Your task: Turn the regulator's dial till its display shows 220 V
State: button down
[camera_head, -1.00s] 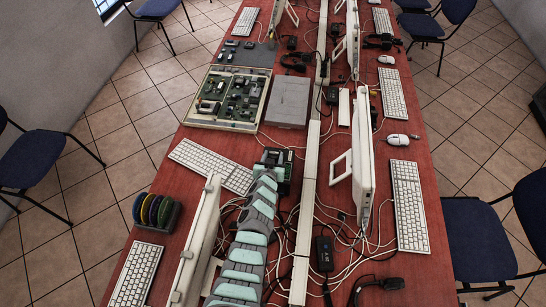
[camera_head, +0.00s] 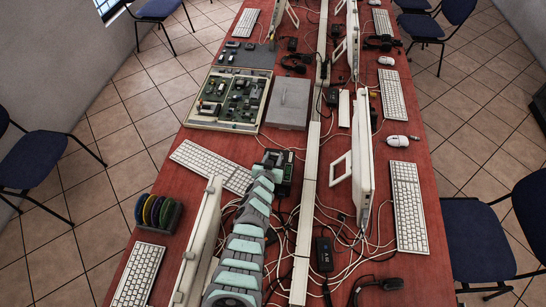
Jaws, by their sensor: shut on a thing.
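The regulator (camera_head: 286,178) is a small dark box with a green-lit display, on the red table just left of the long white cable duct. The display is too small to read. My mint-and-grey arm reaches up from the bottom of the view to it. My gripper (camera_head: 271,160) is at the regulator's left side, shut on what appears to be its dial. The dial and fingertips are mostly hidden by my arm and too small to make out.
White cables lie tangled on both sides of the white duct (camera_head: 306,200). A monitor (camera_head: 200,240) stands close left of my arm, another (camera_head: 362,150) right of the duct. A grey box (camera_head: 288,103) and a board tray (camera_head: 228,98) lie beyond the regulator.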

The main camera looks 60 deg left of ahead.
jog(key=shift+d+f, duration=0.1)
jog(key=shift+d, duration=0.05)
jog(key=shift+a+m+t+p, duration=0.2)
jog(key=shift+m+t+p, duration=0.1)
jog(key=shift+m, duration=0.1)
jog(key=shift+s+h, duration=0.1)
jog(key=shift+h, duration=0.2)
jog(key=shift+s+a+m+t+b, duration=0.15)
jog(key=shift+m+t+b, duration=0.15)
jog(key=shift+m+b, duration=0.15)
jog(key=shift+r+t+h, duration=0.3)
jog(key=shift+r+h, duration=0.05)
jog(key=shift+h, duration=0.05)
jog(key=c, duration=0.9)
grip_release()
